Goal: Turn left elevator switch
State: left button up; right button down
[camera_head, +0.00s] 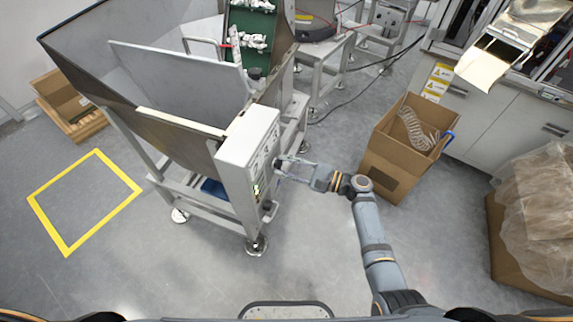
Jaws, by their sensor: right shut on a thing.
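A white control box (248,137) is mounted on the near right corner of the metal elevator hopper (170,85). Its right-hand face carries several small switches and labels. My right gripper (281,165) reaches in from the right and has its fingertips at this face, shut on a small dark switch knob near the upper part. The fingers hide most of the knob, so which way it points cannot be told. My left gripper is not in view.
An open cardboard box (377,170) with a coiled hose stands right of my right gripper. A plastic-covered carton (535,225) is at the far right. A yellow floor square (112,167) lies at left. The floor in front of the hopper is clear.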

dwell(0.3)
jog(key=c, duration=1)
grip_release()
jog(key=shift+d, duration=0.1)
jog(key=v, duration=1.2)
